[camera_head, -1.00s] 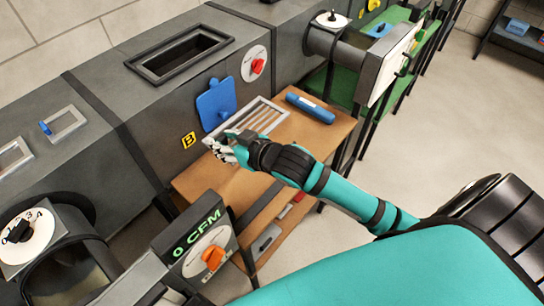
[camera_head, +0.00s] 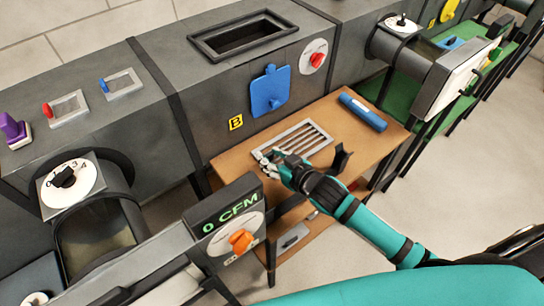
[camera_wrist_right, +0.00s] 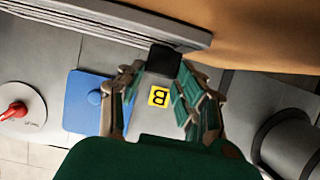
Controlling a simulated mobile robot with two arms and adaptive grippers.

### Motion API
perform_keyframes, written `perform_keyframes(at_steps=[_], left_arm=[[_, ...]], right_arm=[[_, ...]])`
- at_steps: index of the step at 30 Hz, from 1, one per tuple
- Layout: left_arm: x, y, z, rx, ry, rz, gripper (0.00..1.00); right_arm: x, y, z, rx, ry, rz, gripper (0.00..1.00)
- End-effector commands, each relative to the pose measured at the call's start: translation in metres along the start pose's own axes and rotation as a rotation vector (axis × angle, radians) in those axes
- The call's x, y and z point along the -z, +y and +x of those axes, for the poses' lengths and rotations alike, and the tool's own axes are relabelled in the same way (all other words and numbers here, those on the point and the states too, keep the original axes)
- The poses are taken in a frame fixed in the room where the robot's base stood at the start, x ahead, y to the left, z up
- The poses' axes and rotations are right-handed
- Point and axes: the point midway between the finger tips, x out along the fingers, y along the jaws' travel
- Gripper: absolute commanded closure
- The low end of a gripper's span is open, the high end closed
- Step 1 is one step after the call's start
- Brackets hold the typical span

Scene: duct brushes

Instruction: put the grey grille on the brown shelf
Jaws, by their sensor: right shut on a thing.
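The grey grille (camera_head: 304,140), a slatted frame, is held by my right gripper (camera_head: 278,163) at its near left side. It lies over the brown top of the wooden shelf (camera_head: 388,136), close to the duct wall; I cannot tell whether it touches the wood. In the right wrist view, the grille (camera_wrist_right: 120,20) runs across the top beyond the fingers of my right gripper (camera_wrist_right: 160,78), with the brown shelf (camera_wrist_right: 265,35) behind it. The fingers hide part of the grille. My left gripper is out of view.
A blue cylinder (camera_head: 362,111) lies on the shelf right of the grille. The duct wall with a blue cover plate (camera_head: 270,90) and yellow B label (camera_head: 236,122) stands behind. A 0 CFM panel (camera_head: 232,225) stands in front at left. Bare wood shows left of the grille.

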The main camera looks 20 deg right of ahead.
Motion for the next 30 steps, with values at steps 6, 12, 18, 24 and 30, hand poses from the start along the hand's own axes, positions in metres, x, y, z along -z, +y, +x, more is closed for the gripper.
perform_keyframes(at_steps=[6,12,18,24,30], left_arm=[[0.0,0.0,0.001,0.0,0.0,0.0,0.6],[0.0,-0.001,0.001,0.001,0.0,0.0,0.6],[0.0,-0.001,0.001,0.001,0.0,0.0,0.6],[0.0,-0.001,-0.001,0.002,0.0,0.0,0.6],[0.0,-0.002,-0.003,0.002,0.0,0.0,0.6]], right_arm=[[-0.002,0.0,0.001,0.0,0.001,0.0,1.0],[-0.002,0.0,0.001,0.0,0.0,0.0,0.43],[-0.002,0.0,0.001,0.0,0.0,-0.001,0.43],[0.0,0.0,-0.008,0.0,-0.001,0.0,0.43],[0.0,0.0,-0.047,0.001,-0.002,0.0,0.43]])
